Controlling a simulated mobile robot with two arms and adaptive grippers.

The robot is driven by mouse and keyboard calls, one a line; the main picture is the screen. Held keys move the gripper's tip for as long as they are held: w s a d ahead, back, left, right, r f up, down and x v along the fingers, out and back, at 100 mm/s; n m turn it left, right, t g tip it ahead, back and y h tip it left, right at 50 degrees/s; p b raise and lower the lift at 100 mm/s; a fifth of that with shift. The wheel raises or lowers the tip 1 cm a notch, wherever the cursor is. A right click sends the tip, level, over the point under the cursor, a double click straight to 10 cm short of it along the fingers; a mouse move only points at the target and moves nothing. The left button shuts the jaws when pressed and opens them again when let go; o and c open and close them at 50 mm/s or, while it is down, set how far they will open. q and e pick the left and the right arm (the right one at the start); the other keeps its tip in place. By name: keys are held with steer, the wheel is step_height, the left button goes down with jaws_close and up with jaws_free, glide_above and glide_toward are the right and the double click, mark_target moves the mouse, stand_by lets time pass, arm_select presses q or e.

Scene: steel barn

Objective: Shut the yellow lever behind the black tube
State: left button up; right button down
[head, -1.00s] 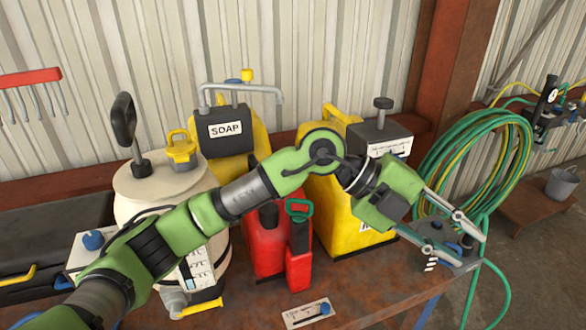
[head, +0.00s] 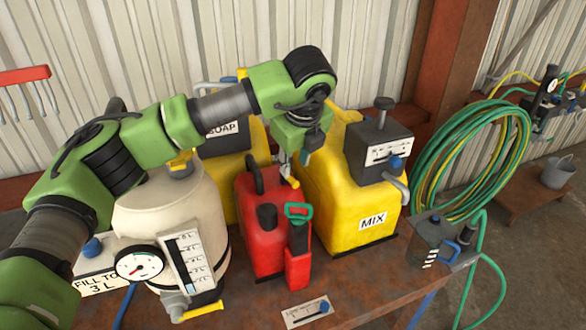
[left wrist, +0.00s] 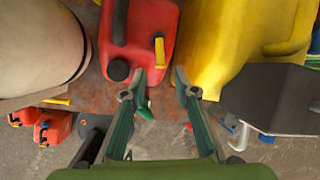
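The yellow lever (head: 293,182) is at the back right of the red can (head: 258,235), behind the black tube (head: 298,240) with the green handle. In the left wrist view the lever (left wrist: 159,52) shows as a short yellow bar on the red can. Its exact lever position I cannot tell. My left gripper (head: 292,172) hangs just above the lever, pointing down. In the left wrist view its fingers (left wrist: 153,85) are open and empty, with the lever just beyond the gap between their tips. The left arm hides part of the back. My right gripper is not in view.
The cream tank (head: 165,215) stands close to the left and the yellow MIX can (head: 350,215) close to the right. A yellow SOAP can (head: 220,190) is behind. A slider plate (head: 307,313) lies at the bench front. Coiled hoses (head: 470,165) hang at the right.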

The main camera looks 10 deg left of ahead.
mark_target(292, 179)
arm_select(q)
steer(key=p+x, duration=0.2)
steer(key=x, duration=0.3)
steer(key=shift+w+f, duration=0.2)
steer(key=shift+f, duration=0.15)
steer(key=shift+w+a+f+p, duration=0.1)
steer(key=shift+w+f+p, duration=0.2)
steer(key=shift+f, duration=0.3)
jaws_close()
